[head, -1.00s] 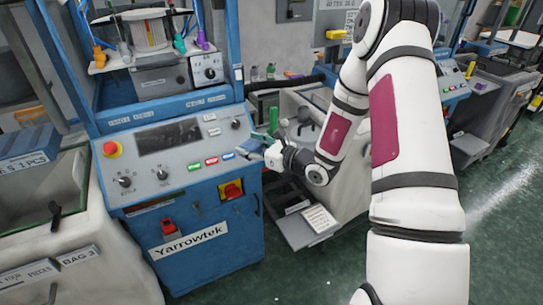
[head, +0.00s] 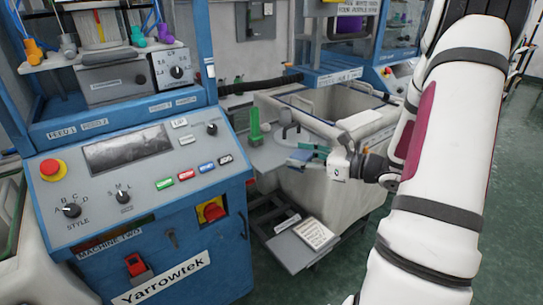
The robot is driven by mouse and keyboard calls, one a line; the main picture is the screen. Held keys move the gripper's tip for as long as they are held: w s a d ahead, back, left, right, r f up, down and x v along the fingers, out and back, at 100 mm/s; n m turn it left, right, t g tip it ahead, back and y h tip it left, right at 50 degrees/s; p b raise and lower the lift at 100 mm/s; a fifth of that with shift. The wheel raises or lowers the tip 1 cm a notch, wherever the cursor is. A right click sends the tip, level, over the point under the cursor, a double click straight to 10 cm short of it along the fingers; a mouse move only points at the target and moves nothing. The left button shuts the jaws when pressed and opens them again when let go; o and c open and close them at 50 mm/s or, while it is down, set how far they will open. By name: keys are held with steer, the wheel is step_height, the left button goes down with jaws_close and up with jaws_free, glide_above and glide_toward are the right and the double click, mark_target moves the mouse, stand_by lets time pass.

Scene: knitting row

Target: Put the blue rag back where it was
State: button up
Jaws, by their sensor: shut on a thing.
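My gripper (head: 305,156) reaches left from the end of my white arm, over or close beside a small grey shelf (head: 262,155) at the right side of the blue machine. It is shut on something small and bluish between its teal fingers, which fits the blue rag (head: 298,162). The rag's shape is mostly hidden and too small to make out. I cannot tell whether it touches the shelf. No other blue rag is clear in view.
A green bottle-like thing (head: 255,127) and a grey hooked thing (head: 288,122) stand by the gripper. A pale cart (head: 335,200) is behind and below it. The blue machine's control panel (head: 130,165), with a red button (head: 51,169), is left. Green floor is open at right.

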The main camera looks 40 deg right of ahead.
glide_above(273, 159)
steer(key=shift+s+d+f, duration=0.1)
steer(key=shift+s+f, duration=0.1)
steer(key=shift+f, duration=0.4)
steer(key=shift+w+f, duration=0.15)
steer(key=shift+f, duration=0.75)
steer(key=shift+w+f, duration=0.15)
steer(key=shift+f, duration=0.7)
steer(key=shift+f, duration=0.15)
steer(key=o, duration=1)
